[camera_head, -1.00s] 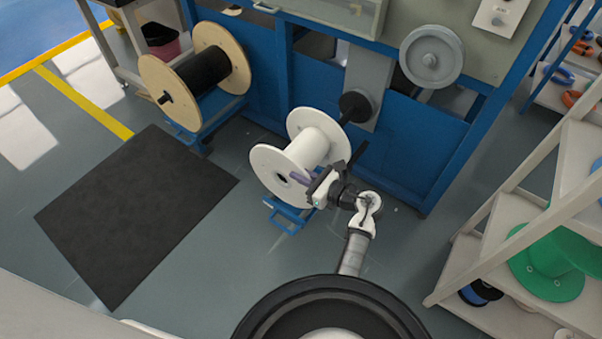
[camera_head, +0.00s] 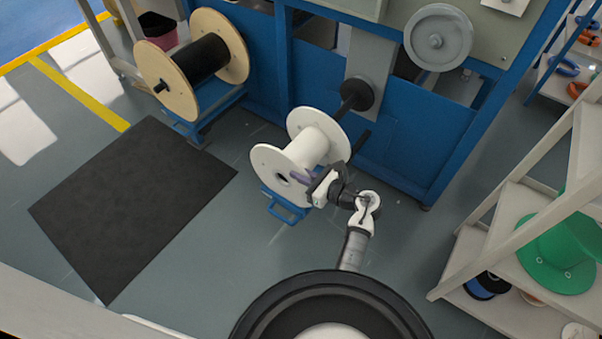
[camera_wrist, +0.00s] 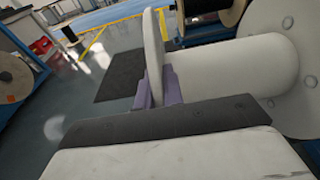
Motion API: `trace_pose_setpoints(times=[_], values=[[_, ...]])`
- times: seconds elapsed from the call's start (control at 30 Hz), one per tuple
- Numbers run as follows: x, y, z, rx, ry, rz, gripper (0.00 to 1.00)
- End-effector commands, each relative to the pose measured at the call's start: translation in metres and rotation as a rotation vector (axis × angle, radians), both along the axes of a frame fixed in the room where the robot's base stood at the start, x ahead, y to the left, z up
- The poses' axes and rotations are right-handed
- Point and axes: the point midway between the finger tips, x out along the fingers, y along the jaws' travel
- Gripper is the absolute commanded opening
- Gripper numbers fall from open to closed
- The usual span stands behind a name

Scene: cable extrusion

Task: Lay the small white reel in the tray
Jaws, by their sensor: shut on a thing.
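The white reel (camera_head: 312,148) has two round flanges and a bare barrel. It lies axis-sideways in front of the blue machine. My gripper (camera_head: 302,177) is shut on the rim of its near flange. In the wrist view, the purple fingers (camera_wrist: 160,88) clasp the flange (camera_wrist: 154,50) from both sides; the barrel (camera_wrist: 230,70) runs right to the other flange. A blue low frame (camera_head: 284,207) shows below the reel; whether they touch is unclear. I cannot clearly pick out a tray.
A black shaft with a disc (camera_head: 357,93) points from the machine towards the reel. A wooden reel with black cable (camera_head: 200,60) stands left. A dark mat (camera_head: 135,205) lies on open floor at left. A shelf rack (camera_head: 500,240) with a green reel (camera_head: 562,250) stands right.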

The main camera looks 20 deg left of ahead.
Motion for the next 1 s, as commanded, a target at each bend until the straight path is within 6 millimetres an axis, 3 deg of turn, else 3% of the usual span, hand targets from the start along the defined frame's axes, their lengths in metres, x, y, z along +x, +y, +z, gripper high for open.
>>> trace_pose_setpoints(times=[1.0], values=[[-0.0001, 0.0009, -0.0076, -0.001, 0.0, 0.001, 0.0]])
